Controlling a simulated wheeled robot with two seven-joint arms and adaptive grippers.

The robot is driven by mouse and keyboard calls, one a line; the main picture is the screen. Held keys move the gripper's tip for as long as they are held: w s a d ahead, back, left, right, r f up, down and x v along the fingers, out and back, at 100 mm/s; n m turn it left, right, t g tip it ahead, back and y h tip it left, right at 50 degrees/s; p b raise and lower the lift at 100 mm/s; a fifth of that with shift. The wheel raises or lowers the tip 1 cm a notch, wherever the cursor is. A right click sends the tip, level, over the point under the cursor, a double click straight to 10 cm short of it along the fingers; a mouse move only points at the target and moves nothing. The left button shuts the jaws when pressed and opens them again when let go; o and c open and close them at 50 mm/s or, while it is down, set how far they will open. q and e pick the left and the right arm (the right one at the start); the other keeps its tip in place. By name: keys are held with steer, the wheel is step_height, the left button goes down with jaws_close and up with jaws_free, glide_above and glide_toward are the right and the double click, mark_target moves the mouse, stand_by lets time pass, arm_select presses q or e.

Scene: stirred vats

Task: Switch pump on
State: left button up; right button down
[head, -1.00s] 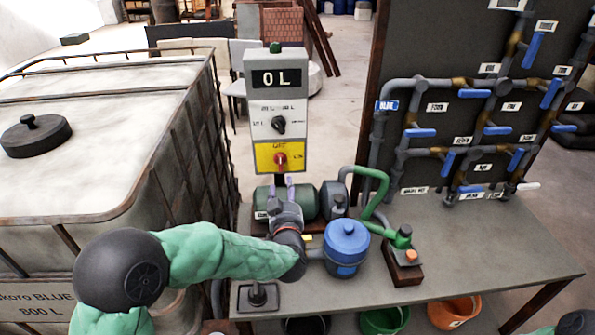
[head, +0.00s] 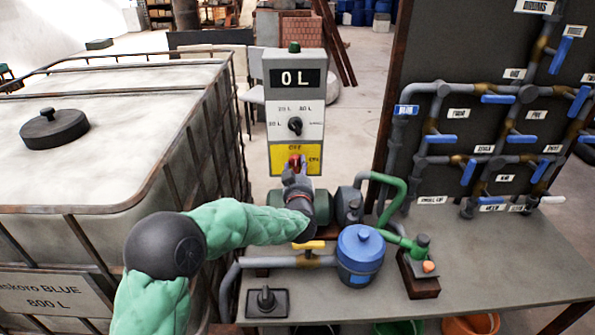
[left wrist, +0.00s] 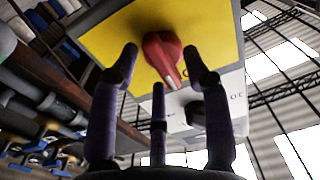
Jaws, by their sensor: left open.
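The pump control box (head: 296,110) stands upright on a post behind the bench, with a display reading "0 L" and a black selector knob (head: 295,125) on its white panel. Its yellow panel bears a red rotary switch (head: 294,160); the same red switch (left wrist: 163,55) shows large in the left wrist view. My left gripper (head: 296,166) is right in front of the switch. In the left wrist view its purple fingers (left wrist: 160,75) are open on either side of the red handle, with no clear contact. The green pump (head: 270,198) is partly hidden behind my left arm.
A large white tank (head: 110,180) with a black lid stands at left. On the bench (head: 480,255) are a blue canister (head: 361,255), a yellow-handled valve (head: 308,246) and green piping. A board with blue valves (head: 500,110) stands at right. The bench's front right is clear.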

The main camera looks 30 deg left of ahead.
arm_select(q)
jaws_close()
